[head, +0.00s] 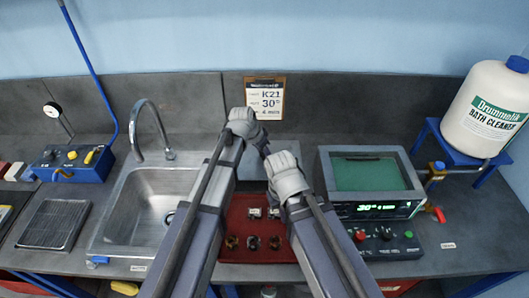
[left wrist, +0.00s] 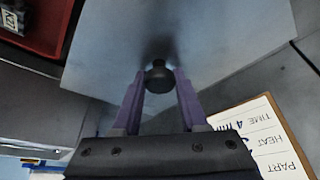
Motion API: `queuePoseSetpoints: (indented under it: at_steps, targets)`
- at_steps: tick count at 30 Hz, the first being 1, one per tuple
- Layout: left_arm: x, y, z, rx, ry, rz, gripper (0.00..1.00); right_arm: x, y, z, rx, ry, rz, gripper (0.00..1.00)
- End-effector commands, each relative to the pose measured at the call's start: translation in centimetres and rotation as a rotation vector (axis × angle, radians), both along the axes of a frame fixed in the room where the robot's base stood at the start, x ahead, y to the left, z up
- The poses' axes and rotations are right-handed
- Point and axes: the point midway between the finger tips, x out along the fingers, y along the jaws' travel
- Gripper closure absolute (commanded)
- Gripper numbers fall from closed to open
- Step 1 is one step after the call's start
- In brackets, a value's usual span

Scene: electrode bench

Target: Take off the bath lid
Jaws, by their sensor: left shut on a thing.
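The bath lid is a flat grey metal plate with a black knob, clear in the left wrist view (left wrist: 230,35). My left gripper (left wrist: 160,88) is shut on the knob, one purple finger on each side. In the head view the lid (head: 252,163) shows partly between my arms, behind the red tray and left of the bath. I cannot tell whether it touches the bench. The bath (head: 368,174) is uncovered, with green liquid inside and a lit display. My right gripper (head: 267,152) is beside the lid; its jaw opening is not clear.
The red tray (head: 258,250) holds several small parts in front. A sink (head: 150,205) with a tall tap lies left. A card (head: 265,98) stands against the back wall. A cleaner jug (head: 485,108) on a blue stand is at right. My arms hide the bench's middle.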

Motion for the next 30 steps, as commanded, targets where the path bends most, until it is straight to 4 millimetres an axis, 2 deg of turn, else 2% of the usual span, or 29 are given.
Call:
queuePoseSetpoints:
  at_steps: [11, 24, 30]
  targets:
    - [0.0, -0.2, -0.8, -0.001, 0.0, -0.007, 1.0, 0.0, 0.0, -0.8, 0.0, 0.0, 0.0, 1.0]
    - [0.0, -0.2, -4.8, -0.001, -0.001, -0.005, 1.0, 0.0, 0.0, -4.8, 0.0, 0.0, -0.001, 1.0]
    - [0.0, -0.2, -5.8, -0.001, -0.001, -0.005, 1.0, 0.0, 0.0, -5.8, 0.0, 0.0, -0.001, 1.0]
